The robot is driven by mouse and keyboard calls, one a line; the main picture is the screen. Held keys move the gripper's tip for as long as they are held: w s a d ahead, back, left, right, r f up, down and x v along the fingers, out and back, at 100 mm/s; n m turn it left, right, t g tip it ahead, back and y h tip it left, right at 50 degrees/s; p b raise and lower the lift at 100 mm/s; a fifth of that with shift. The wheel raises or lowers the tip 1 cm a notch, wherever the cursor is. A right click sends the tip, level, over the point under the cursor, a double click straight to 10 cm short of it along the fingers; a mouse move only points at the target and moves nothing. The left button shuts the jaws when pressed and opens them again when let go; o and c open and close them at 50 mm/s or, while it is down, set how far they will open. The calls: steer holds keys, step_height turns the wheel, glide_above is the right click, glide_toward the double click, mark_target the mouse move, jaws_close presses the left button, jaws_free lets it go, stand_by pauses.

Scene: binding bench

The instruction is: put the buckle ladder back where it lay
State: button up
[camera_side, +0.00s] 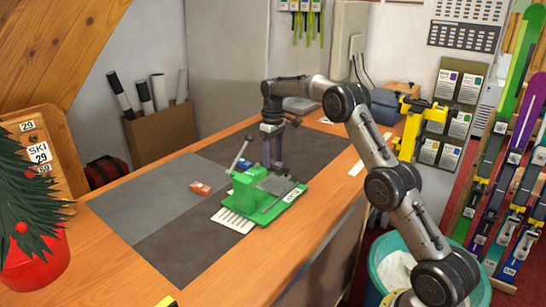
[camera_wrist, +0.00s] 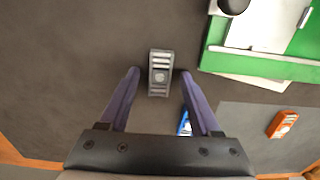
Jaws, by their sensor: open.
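A small grey ribbed piece (camera_wrist: 160,62), which looks like the buckle ladder, lies in the wrist view on the dark mat (camera_wrist: 60,60). My gripper (camera_wrist: 159,73) is open, with its two purple fingers on either side of the piece and a gap showing at each side. I cannot tell how far the fingertips are above the mat. In the side view my gripper (camera_side: 272,160) points down behind the green jig (camera_side: 245,192), and the grey piece cannot be made out there.
The green jig with its lever stands close by, also in the wrist view (camera_wrist: 225,60). A white slotted plate (camera_side: 232,220) shows under its edge. An orange piece (camera_side: 200,188) lies left of the jig. A blue piece (camera_wrist: 185,122) lies beside my right finger. The mat's left part is clear.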

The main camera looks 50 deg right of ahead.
mark_target(273, 161)
step_height(273, 161, up, 11)
steer(key=s+a+r+t, duration=0.1)
steer(key=s+a+r, duration=0.5)
steer(key=a+r, duration=0.3)
steer(key=s+a+t, duration=0.1)
steer(key=s+a, duration=0.4)
steer(key=s, duration=0.5)
steer(key=s+a+t, duration=0.2)
steer(key=s+a, duration=0.3)
steer(key=s, duration=0.6)
steer(key=shift+s+a+f, duration=0.3)
steer(key=shift+a+f, duration=0.05)
steer(key=shift+f, duration=0.05)
steer(key=shift+t, duration=0.8)
steer(key=s+f, duration=0.2)
steer(key=s, duration=0.1)
steer(key=s+a+f, duration=0.1)
steer(key=s+f, duration=0.2)
steer(key=s+a+f, duration=0.1)
steer(key=s+f, duration=0.2)
steer(key=shift+s+a+f, duration=0.1)
steer(key=shift+s+a, duration=0.05)
steer(key=shift+s, duration=0.15)
steer(key=shift+c, duration=0.4)
steer(key=shift+s+f, duration=0.2)
steer(key=shift+f, duration=0.05)
steer(key=shift+c, duration=0.7)
